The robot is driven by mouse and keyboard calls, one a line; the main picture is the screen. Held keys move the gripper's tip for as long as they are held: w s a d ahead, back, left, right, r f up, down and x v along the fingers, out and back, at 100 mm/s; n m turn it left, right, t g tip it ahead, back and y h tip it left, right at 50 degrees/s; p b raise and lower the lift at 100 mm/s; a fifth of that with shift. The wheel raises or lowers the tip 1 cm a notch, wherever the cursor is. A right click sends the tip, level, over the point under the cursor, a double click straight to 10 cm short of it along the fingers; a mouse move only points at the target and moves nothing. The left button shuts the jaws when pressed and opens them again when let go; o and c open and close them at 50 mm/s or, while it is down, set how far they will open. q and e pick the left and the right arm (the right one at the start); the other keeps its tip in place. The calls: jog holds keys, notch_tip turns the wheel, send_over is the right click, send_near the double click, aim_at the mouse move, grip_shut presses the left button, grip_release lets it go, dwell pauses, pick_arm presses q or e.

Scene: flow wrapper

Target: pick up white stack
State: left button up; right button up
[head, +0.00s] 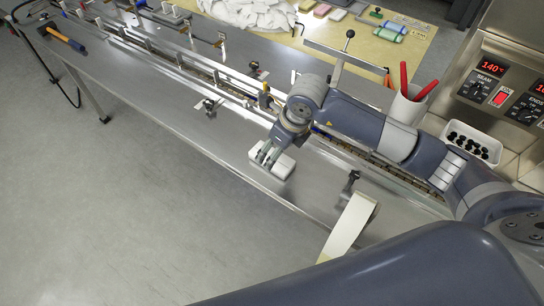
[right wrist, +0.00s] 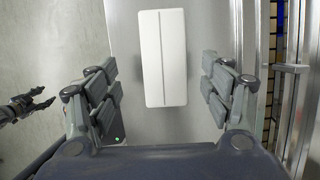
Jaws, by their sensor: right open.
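The white stack (head: 283,167) lies on the steel table near its front edge in the head view. In the right wrist view the white stack (right wrist: 164,58) is an upright white rectangle with a thin line down its middle. My right gripper (head: 266,154) is over the stack and partly hides it in the head view. In the right wrist view my right gripper (right wrist: 161,88) is open, with one finger on each side of the stack and a gap on both sides. My left gripper (right wrist: 40,99) shows small at the left of that view, over the floor, with its fingers apart.
A conveyor channel with a rail (head: 178,68) runs along the table behind the stack. A pale strip (head: 349,228) hangs over the front edge to the right. A white bin of black pieces (head: 471,144) and a cup with red handles (head: 408,104) stand farther right. A hammer (head: 62,38) lies far left.

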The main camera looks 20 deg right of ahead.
jog(key=shift+p+x, duration=0.7)
jog(key=shift+x, duration=0.35)
jog(key=x, duration=0.3)
jog(key=shift+w+d+f+p, duration=0.1)
jog(key=shift+w+d+p, duration=0.05)
jog(key=shift+d+p, duration=0.2)
pick_arm(q)
jog(key=shift+w+r, duration=0.45)
jog(key=shift+r, duration=0.15)
jog(key=shift+w+r, duration=0.4)
jog(key=shift+r, duration=0.2)
pick_arm(e)
jog(key=c, duration=0.9)
